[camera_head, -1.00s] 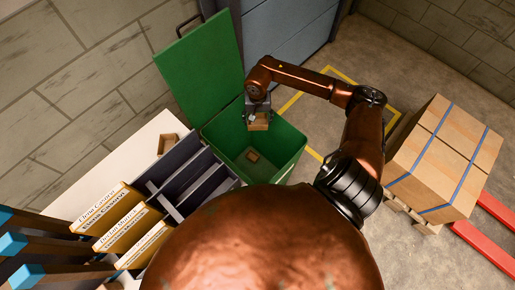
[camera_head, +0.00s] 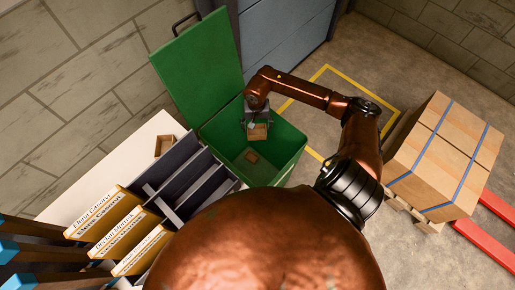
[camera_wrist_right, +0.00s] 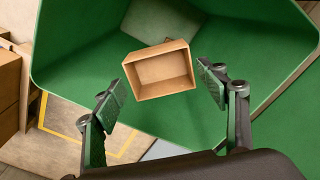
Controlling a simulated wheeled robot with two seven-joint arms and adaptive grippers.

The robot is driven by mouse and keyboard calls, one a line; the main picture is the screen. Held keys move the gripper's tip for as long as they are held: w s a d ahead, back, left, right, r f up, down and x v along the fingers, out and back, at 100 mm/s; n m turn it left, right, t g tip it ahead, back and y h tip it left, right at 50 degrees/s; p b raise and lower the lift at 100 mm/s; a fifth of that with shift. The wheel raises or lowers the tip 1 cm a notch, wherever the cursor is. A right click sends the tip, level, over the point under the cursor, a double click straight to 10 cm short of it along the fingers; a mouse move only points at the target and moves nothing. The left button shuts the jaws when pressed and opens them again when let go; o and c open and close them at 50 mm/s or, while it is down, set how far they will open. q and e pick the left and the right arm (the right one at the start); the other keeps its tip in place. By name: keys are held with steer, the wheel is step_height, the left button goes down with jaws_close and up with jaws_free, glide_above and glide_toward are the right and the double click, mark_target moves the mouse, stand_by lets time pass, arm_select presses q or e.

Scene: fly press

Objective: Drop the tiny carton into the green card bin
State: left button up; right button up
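The tiny carton (camera_head: 258,131), a small open-topped brown box, is in the air inside the mouth of the green card bin (camera_head: 285,147), just below my right gripper (camera_head: 257,119). In the right wrist view the carton (camera_wrist_right: 159,70) shows beyond and between the fingertips, with gaps on both sides. My right gripper (camera_wrist_right: 162,90) is open above the bin (camera_wrist_right: 265,45). A second small brown carton (camera_head: 251,156) lies on the bin floor. My left gripper is not in view.
The bin's green lid (camera_head: 200,62) stands open at the back. A white table (camera_head: 95,182) on the left holds another small carton (camera_head: 164,145) and a dark rack (camera_head: 178,185) with labelled folders. Strapped boxes (camera_head: 445,155) stand on a pallet to the right.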

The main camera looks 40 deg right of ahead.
steer(key=o, duration=0.3)
steer(key=shift+r, duration=0.15)
step_height(320, 180, up, 12)
steer(key=shift+s+a, duration=0.15)
stand_by(0.7)
